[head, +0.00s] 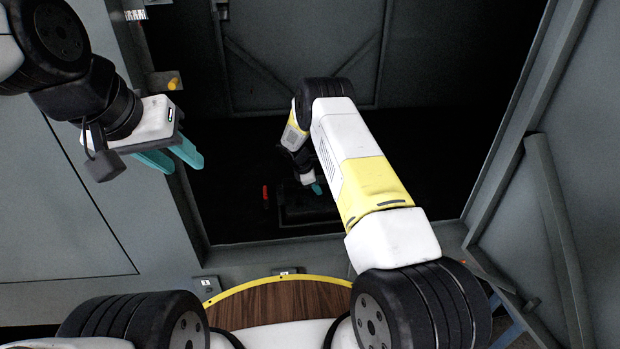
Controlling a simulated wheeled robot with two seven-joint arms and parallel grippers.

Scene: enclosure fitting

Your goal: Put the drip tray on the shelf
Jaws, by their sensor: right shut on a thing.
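My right arm reaches deep into a dark enclosure. My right gripper (317,187) is small and far off there, with teal fingertips partly hidden by the arm. It is shut on a dark, flat, tray-like thing, which I take as the drip tray (298,215). The tray's edges barely stand out from the black around it, and my arm hides its right side. I cannot tell whether it touches the dark shelf surface (410,165) or hangs just above it. My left gripper (176,158) is open and empty, in front of the enclosure's left edge.
A grey panel (60,210) borders the opening on the left, and a grey door-like panel (575,170) with a bar stands at the right. A small red item (265,196) shows left of the tray. A yellow knob (173,84) sits on the upper left frame.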

